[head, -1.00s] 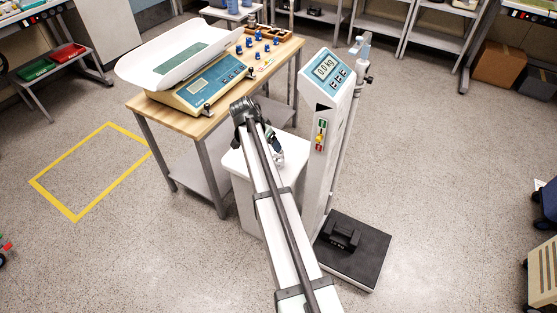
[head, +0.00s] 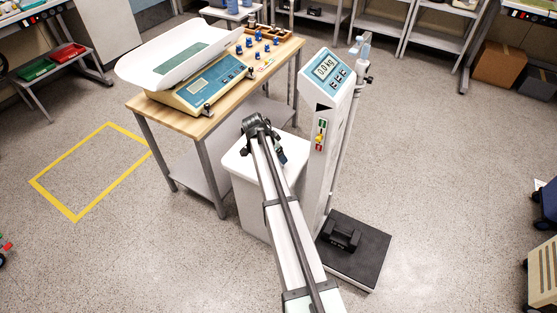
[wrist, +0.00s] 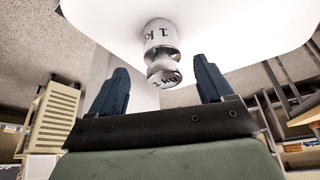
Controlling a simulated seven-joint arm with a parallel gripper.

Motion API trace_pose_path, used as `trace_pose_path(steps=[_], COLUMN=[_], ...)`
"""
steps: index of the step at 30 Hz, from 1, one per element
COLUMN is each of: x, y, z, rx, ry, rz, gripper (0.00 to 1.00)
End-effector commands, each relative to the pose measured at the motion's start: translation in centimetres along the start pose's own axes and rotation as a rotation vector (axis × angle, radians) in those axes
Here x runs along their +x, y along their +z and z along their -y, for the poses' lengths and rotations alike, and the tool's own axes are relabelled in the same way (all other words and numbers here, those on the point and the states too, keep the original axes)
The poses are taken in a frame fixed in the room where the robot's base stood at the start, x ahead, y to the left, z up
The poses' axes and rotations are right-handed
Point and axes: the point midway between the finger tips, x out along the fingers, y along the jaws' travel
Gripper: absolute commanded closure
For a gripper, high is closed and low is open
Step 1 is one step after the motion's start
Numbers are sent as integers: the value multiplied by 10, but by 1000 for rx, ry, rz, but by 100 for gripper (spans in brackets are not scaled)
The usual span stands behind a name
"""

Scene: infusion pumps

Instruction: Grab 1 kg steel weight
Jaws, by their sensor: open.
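The 1 kg steel weight (wrist: 162,38) is a shiny cylinder with a rounded knob, marked "1 K…", standing on a white surface in the wrist view. The white stand top (head: 237,162) shows in the head view, where my arm hides the weight. My gripper (wrist: 160,66) is open, with one blue finger to each side of the weight's knob in the picture. Clear gaps show on both sides, and neither finger touches it. In the head view my gripper (head: 281,156) is partly hidden, low over the stand.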

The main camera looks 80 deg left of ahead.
Motion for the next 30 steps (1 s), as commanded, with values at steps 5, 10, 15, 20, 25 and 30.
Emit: trace_pose_path(steps=[5, 10, 15, 20, 25, 30], x=[8, 28, 48, 54, 54, 53], y=[-1, -3, -3, -3, -3, -3], z=[1, 4, 4, 4, 4, 4], rx=[0, 0, -1, -1, -1, -1], ry=[0, 1, 0, -1, -1, -1], rz=[0, 0, 0, -1, 0, 0], gripper=[20, 20, 20, 20, 23, 39])
